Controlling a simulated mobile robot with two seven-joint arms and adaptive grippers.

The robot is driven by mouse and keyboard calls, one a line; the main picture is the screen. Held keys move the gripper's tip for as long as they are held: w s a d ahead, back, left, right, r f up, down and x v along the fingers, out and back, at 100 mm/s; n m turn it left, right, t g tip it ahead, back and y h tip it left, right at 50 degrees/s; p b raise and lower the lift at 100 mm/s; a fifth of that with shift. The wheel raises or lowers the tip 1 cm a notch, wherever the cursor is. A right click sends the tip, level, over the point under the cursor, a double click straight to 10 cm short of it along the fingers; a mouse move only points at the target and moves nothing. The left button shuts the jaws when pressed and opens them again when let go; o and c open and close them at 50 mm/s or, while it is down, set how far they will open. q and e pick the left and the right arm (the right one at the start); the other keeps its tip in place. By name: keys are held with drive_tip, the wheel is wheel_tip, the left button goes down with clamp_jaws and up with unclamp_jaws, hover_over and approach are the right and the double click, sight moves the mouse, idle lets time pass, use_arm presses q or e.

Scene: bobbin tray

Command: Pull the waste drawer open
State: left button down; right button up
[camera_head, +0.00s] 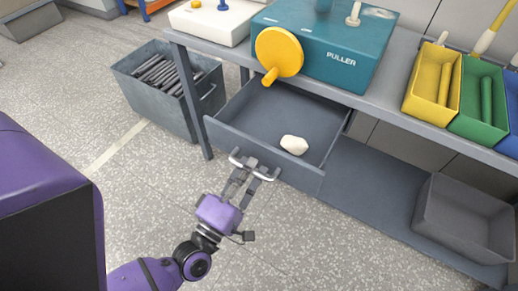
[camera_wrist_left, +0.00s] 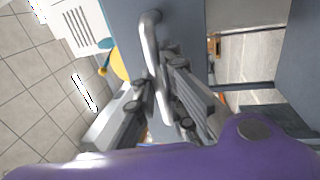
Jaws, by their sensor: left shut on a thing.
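The grey waste drawer (camera_head: 258,160) stands pulled out from under the bench, below the teal puller machine. A crumpled whitish lump (camera_head: 294,145) lies inside it near the front. My left gripper (camera_head: 252,168) is shut on the drawer's metal bar handle (camera_head: 236,157) at the drawer front. In the left wrist view the handle (camera_wrist_left: 150,45) runs between the fingers of my left gripper (camera_wrist_left: 163,85). The drawer front (camera_wrist_left: 185,20) fills the top middle there. My right gripper is in neither view.
The teal puller (camera_head: 325,45) with its yellow crank wheel (camera_head: 279,51) stands on the bench above. A grey bin of dark rods (camera_head: 150,95) stands left of the drawer. A grey crate (camera_head: 465,215) sits on the lower shelf at right. The floor in front is clear.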

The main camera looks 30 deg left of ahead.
use_arm(q)
drive_tip(key=shift+s, duration=0.25)
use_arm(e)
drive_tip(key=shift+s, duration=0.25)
use_arm(q)
drive_tip(key=c, duration=1.8)
unclamp_jaws()
drive_tip(key=s+f, duration=0.2)
drive_tip(key=s, duration=1)
drive_tip(key=shift+a+f, duration=0.2)
drive_tip(key=shift+a, duration=0.05)
drive_tip(key=shift+w, duration=0.1)
